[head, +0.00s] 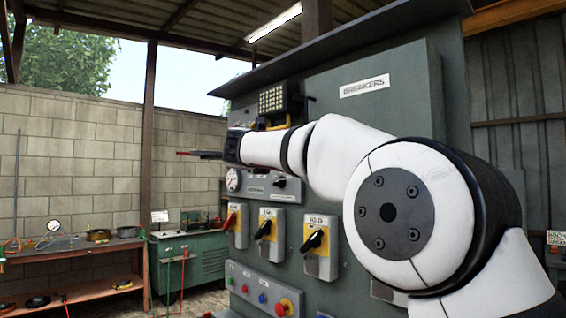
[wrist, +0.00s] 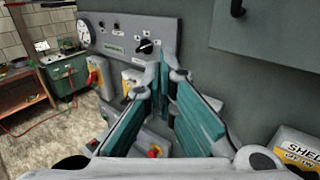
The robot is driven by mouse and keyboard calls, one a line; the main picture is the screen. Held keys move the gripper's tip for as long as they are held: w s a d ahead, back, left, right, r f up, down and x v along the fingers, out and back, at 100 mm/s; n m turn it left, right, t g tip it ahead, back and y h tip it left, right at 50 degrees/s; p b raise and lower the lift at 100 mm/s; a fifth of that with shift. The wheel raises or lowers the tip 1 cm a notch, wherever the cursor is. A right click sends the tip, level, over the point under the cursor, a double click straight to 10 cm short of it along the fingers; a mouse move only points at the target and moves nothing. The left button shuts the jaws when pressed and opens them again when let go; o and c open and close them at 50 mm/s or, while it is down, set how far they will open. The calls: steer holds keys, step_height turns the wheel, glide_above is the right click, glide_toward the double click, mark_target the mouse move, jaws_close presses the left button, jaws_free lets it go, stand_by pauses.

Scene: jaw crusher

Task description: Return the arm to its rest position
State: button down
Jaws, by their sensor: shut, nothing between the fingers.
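My arm, white with dark joints, reaches from the lower right across the grey control cabinet (head: 395,65) in the head view. In the wrist view the teal-padded fingers of my gripper (wrist: 163,75) come together at the tips. They are shut and hold nothing. Beyond the tips is a small panel with a black knob (wrist: 146,46) and a round gauge (wrist: 83,32). The fingers hide part of the switches below.
Below my arm are yellow-and-grey switch boxes (head: 270,236) and a button box (head: 255,290) with a red stop button. A green machine (head: 192,262) and a workbench (head: 85,250) stand along the block wall at left. Open space lies left of my gripper.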

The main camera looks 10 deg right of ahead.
steer(key=s+a+r+n+t+y, duration=0.25)
steer(key=s+r+n+y, duration=0.3)
steer(key=n, duration=0.45)
steer(key=s+a+f+n+g+y, duration=0.1)
steer(key=s+f+n+g+y, duration=0.35)
steer(key=s+n, duration=0.75)
steer(key=s+d+f+n+g+h, duration=0.1)
steer(key=s+d+f+n+g, duration=0.2)
steer(key=s+f, duration=0.9)
steer(key=s+d+f+n+g+h, duration=0.2)
steer(key=s+d+f+n+g, duration=0.2)
steer(key=s+d+f+n, duration=0.3)
steer(key=s+d+f+n+g+h, duration=0.1)
steer(key=s+d+f+n+g, duration=0.3)
steer(key=s+f, duration=1.2)
step_height(320, 180, down, 2)
steer(key=d+n, duration=0.2)
steer(key=n, duration=0.1)
steer(key=shift+s+n, duration=0.3)
steer(key=shift+s, duration=0.1)
steer(key=shift+d, duration=0.1)
